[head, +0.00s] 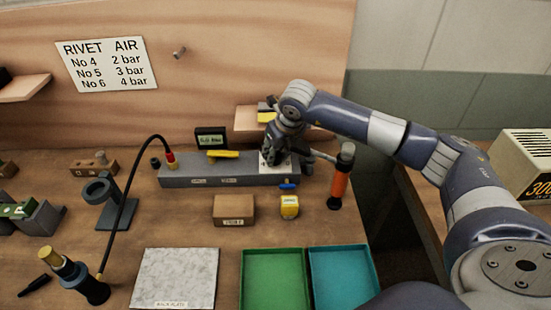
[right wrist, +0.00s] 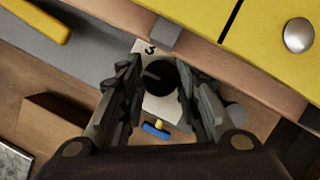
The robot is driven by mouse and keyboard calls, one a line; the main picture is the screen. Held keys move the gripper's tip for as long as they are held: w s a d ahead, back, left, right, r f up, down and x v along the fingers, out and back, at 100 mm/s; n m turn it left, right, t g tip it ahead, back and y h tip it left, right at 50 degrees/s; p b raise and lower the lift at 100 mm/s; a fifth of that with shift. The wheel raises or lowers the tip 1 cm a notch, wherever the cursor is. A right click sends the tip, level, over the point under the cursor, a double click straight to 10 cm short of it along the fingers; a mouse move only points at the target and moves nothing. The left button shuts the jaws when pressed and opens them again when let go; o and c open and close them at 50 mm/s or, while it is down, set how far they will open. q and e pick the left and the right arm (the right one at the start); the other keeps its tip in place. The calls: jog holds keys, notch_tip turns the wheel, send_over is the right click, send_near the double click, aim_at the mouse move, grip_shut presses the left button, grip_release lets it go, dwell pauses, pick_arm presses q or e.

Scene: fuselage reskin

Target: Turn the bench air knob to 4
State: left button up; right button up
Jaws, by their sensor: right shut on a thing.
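The bench air knob (right wrist: 162,78) is a round black knob with a pale pointer line, on a white dial plate (right wrist: 160,110) in the right wrist view. In the head view the white plate (head: 291,163) shows at the right end of the grey bench manifold (head: 225,177); the knob is hidden behind my gripper. My right gripper (right wrist: 158,72) points at the knob with one finger on each side and is shut on it; it also shows in the head view (head: 272,153). My left gripper is not in view.
A small display (head: 211,139) stands behind the manifold; its reading is unclear. A yellow lever (head: 222,154) lies on top. A blue valve handle (head: 288,186), a yellow block (head: 289,207) and an orange tool (head: 338,186) are close by. A wall sign (head: 106,64) lists rivet pressures.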

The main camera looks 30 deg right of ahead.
jog(key=shift+n+b, duration=0.3)
jog(key=shift+n, duration=0.1)
jog(key=o, duration=1.1)
jog(key=shift+c, duration=0.2)
jog(key=shift+r, duration=0.1)
